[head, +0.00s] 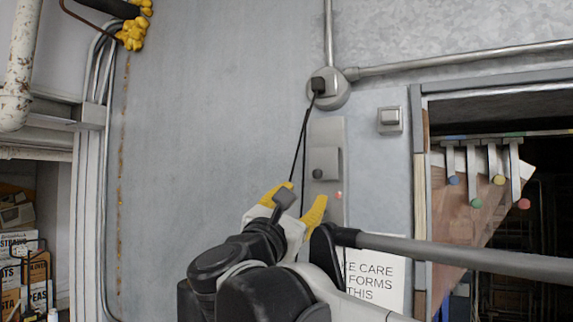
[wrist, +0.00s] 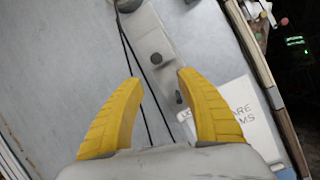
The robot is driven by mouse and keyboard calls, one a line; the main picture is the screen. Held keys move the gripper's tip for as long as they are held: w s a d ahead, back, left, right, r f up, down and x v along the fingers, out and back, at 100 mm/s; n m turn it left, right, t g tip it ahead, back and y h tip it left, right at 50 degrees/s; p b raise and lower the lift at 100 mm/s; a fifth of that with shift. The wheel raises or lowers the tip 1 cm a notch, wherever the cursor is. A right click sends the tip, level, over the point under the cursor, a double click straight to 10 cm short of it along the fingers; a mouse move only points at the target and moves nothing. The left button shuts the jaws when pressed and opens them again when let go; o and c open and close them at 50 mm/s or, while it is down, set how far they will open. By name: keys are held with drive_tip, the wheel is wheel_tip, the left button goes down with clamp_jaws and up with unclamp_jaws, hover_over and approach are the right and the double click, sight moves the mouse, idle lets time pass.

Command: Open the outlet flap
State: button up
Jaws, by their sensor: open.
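My gripper (head: 297,203) has two yellow fingers, spread apart with nothing between them. It is in front of the grey wall, below and left of a tall grey wall plate (head: 325,133). The plate carries a raised part with a dark round knob (head: 318,173). In the wrist view, the knob (wrist: 156,58) lies just beyond my open fingertips (wrist: 158,80). A small square grey wall box (head: 390,120), with a raised front, is right of the plate. I cannot tell for certain which of these is the outlet flap. My gripper hides the plate's lower part.
A black plug (head: 318,85) sits on a round conduit box (head: 333,90), its cord hanging past my fingers. A pinkish light (head: 339,195) is low on the plate. A paper sign (head: 375,280) and a doorway with coloured-ended levers (head: 480,175) are at right.

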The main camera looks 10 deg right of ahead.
sight(316, 176)
drive_tip(key=p+x, duration=0.1)
drive_tip(key=x, duration=0.4)
drive_tip(key=r+p+x, duration=0.1)
drive_tip(key=x, duration=0.4)
drive_tip(key=shift+w+r+p, duration=0.1)
drive_tip(key=shift+r+p, duration=0.15)
drive_tip(key=shift+p, duration=0.15)
drive_tip(key=shift+c, duration=0.6)
clamp_jaws()
